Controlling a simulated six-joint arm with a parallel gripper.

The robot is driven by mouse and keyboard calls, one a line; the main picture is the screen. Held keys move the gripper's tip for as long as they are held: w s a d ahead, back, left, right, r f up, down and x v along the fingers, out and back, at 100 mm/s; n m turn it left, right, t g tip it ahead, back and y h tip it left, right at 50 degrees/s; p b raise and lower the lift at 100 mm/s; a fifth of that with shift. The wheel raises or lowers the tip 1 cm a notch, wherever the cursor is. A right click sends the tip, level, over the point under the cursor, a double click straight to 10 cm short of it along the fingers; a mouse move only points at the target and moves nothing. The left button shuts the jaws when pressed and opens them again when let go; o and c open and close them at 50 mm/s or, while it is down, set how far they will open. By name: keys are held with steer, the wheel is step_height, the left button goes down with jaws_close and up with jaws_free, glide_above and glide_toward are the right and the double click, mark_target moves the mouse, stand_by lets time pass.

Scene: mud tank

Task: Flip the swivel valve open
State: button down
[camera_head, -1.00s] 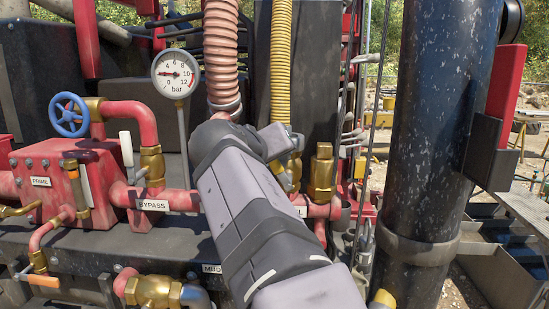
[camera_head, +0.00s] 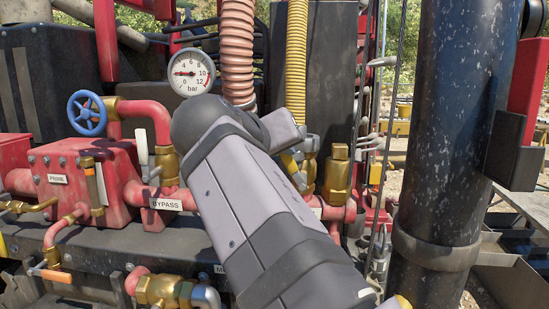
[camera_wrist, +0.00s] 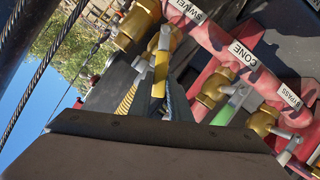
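The swivel valve, by the cut-off SWIVEL label (camera_wrist: 198,10) in the wrist view, appears to be the brass valve with a yellow handle (camera_wrist: 160,74). The yellow handle points down the picture, toward my gripper (camera_wrist: 168,118). In the head view, a bit of yellow and grey metal (camera_head: 291,162) shows just past my arm, likely the same valve. My gripper's dark body fills the bottom of the wrist view, with the handle's end close to its edge. Whether they touch is unclear.
The CONE valve's green handle (camera_wrist: 226,112) and the BYPASS label (camera_wrist: 290,97) lie beside it in the wrist view. In the head view, a brass fitting (camera_head: 337,172), yellow hose (camera_head: 297,60), pink hose (camera_head: 237,50) and black column (camera_head: 435,120) crowd the space.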

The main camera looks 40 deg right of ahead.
steer(key=w+a+r+m+t+p, duration=0.2)
steer(key=w+a+r+p, duration=0.2)
steer(key=a+r+p, duration=0.5)
steer(key=a+f+n+g+h+b, duration=0.2)
steer(key=f+n+g+h, duration=0.2)
steer(key=f, duration=0.5)
steer(key=a+f+n+g+h+b, duration=0.2)
steer(key=f+n+g+h, duration=0.2)
steer(key=f+n+h, duration=0.2)
step_height(320, 180, down, 3)
steer(key=shift+w+a+r+n+h+b, duration=0.1)
steer(key=shift+w+a+n+h+b, duration=0.15)
steer(key=shift+n, duration=0.95)
steer(key=shift+w+d+r, duration=0.1)
steer(key=shift+d, duration=0.1)
